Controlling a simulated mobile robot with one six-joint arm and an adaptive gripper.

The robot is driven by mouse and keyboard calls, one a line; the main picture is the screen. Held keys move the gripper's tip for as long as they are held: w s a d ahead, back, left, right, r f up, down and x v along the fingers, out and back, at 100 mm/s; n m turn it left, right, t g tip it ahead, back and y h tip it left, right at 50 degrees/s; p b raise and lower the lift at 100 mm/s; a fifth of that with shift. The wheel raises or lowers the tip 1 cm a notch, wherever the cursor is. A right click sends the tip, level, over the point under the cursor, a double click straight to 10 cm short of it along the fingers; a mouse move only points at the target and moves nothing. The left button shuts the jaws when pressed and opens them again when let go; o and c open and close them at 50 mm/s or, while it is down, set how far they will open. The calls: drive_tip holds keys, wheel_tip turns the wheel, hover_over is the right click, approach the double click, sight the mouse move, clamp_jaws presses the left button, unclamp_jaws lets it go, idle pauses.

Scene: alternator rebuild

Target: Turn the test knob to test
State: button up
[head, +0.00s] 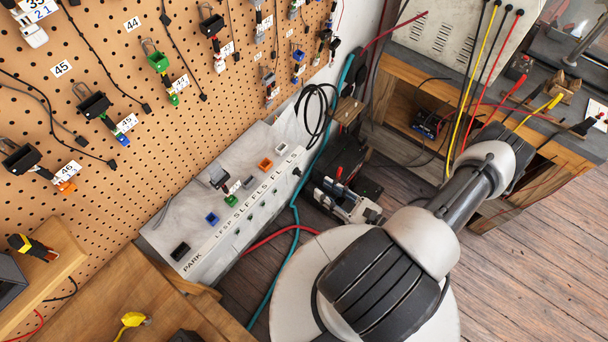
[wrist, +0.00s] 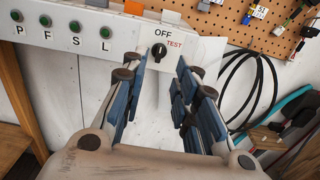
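The test knob (wrist: 158,52) is a black rotary knob on the white front panel (wrist: 207,52), close ahead in the wrist view. The black word OFF stands above it and the red word TEST to its upper right. Its pointer looks turned roughly up toward OFF, but it is small. In the head view, the knob (head: 297,171) is a small dark spot at the right end of the grey box's front. My gripper (wrist: 160,72) is open, its blue-and-black fingers apart on either side of the knob in the picture. No contact with the knob shows.
Green buttons (wrist: 75,27) line the panel left of the knob. A black cable loop (wrist: 247,82) hangs to the right, with a teal cable (wrist: 288,106) beyond. The pegboard (head: 215,85) with hanging connectors rises behind the grey box (head: 180,225). A wooden bench (head: 395,75) stands at right.

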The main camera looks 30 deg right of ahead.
sight(301, 174)
drive_tip(key=x, duration=0.8)
drive_tip(key=shift+w+a+b, duration=0.15)
drive_tip(key=shift+w+b, duration=0.15)
drive_tip(key=shift+b, duration=0.1)
drive_tip(key=shift+c, duration=0.2)
clamp_jaws()
